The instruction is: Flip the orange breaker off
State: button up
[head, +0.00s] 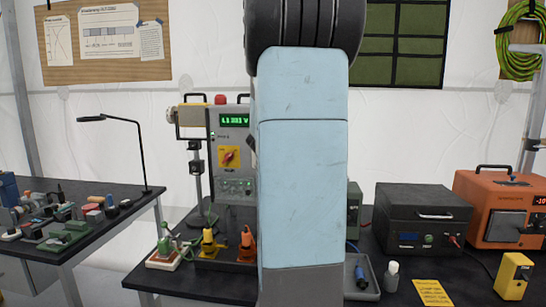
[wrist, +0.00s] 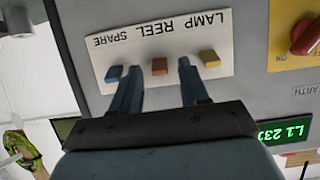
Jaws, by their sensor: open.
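The orange breaker (wrist: 159,66) is the middle one of three small switches on a white label strip (wrist: 225,40) in the wrist view, where the panel appears upside down. It sits by the word REEL, between the blue breaker (wrist: 114,73) and the yellow breaker (wrist: 209,58). My gripper (wrist: 158,72) is open and empty, its two fingers apart on either side of the orange breaker in the picture. I cannot tell whether they touch the panel, or which way the breaker is set. In the head view my arm hides the breakers and gripper.
The grey panel box (head: 230,135) carries a green voltage display (head: 234,120) and a red rotary knob on yellow (head: 229,157). A black case (head: 422,215) and an orange unit (head: 500,205) stand right on the bench. Yellow and orange plugs (head: 210,243) stand before the panel.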

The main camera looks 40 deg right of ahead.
jog(key=shift+w+d+f, duration=0.1)
jog(key=shift+w+d, duration=0.05)
jog(key=shift+d, duration=0.05)
jog(key=shift+c, duration=0.2)
